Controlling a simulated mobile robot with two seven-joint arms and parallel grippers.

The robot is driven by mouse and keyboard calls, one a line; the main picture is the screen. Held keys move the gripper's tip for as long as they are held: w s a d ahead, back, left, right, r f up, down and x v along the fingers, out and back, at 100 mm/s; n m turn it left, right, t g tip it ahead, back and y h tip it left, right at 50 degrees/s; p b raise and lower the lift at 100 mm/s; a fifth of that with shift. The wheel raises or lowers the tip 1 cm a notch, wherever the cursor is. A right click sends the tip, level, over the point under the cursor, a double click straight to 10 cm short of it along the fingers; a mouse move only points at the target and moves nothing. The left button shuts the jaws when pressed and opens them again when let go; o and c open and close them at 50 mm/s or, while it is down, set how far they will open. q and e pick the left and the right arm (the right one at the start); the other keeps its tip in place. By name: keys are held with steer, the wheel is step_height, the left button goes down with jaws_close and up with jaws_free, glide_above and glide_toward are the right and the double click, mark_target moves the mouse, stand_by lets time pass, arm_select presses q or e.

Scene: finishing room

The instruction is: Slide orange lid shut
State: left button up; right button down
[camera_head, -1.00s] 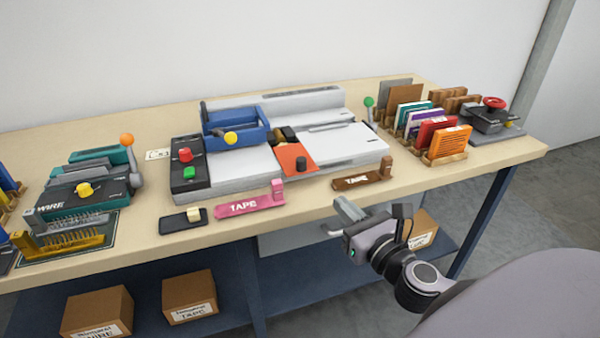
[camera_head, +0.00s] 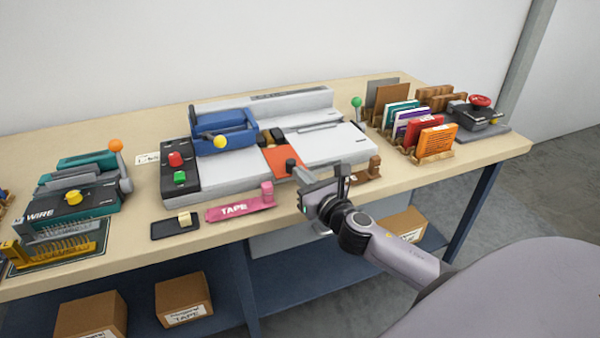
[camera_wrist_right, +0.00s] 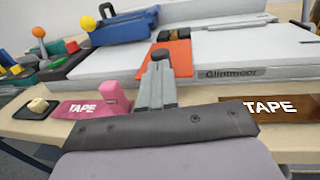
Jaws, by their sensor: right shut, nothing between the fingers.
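The orange lid (camera_head: 282,158) is a flat plate on the white machine (camera_head: 343,150), with a dark knob (camera_head: 291,164) near its front edge. Dark and yellowish parts show in an opening just behind the lid. My right gripper (camera_head: 299,172) is shut and empty at the machine's front edge, with its fingertips by the knob; I cannot tell whether they touch. My left gripper is not in view.
A blue tray-like part (camera_head: 224,130) with a yellow knob sits left of the lid. A pink tape holder (camera_head: 240,208) and a brown tape holder (camera_wrist_right: 270,108) lie along the front. Coloured cards (camera_head: 436,142) stand at the right. A teal wire machine (camera_head: 75,195) stands at the left.

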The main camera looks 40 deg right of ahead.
steer(key=shift+w, duration=0.6)
